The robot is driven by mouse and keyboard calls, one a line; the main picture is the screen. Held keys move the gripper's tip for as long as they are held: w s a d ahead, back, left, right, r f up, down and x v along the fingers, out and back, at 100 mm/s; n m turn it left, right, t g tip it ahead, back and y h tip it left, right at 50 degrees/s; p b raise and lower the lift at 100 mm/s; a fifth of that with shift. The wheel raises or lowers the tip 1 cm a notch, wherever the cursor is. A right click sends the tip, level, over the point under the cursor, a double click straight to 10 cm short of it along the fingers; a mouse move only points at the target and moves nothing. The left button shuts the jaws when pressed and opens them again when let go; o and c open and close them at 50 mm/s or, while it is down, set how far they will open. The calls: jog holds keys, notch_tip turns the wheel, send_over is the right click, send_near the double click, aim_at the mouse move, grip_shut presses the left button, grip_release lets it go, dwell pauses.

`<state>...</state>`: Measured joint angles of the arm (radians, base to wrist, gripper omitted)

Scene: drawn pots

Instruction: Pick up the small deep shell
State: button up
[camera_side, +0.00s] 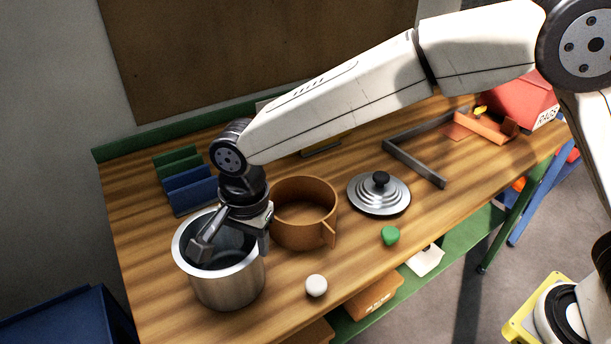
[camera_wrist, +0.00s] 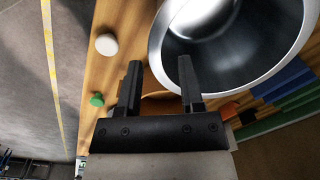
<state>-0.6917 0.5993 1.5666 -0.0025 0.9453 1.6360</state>
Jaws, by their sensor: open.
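A silver metal pot shell (camera_side: 228,287), deep and straight-sided, stands upright and open at the front left of the wooden table. It looks like the deep shell; its wide rim and dark inside fill the upper right of the wrist view (camera_wrist: 292,62). My gripper (camera_side: 232,250) is open and points down at the pot's right side. In the side view one finger is over the pot's mouth and the other is outside the rim. In the wrist view the open fingers (camera_wrist: 159,63) are beside the near rim, the right one overlapping it. I see no clear contact.
A brown pot shell (camera_side: 287,235) with a handle stands close to the right of the silver pot. Blue and green racks (camera_side: 190,190) stand behind. A grey angle bracket (camera_side: 415,165) lies at the back.

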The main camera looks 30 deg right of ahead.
aim_at(252, 251)
jog(key=shift+f, duration=2.7)
grip_shut()
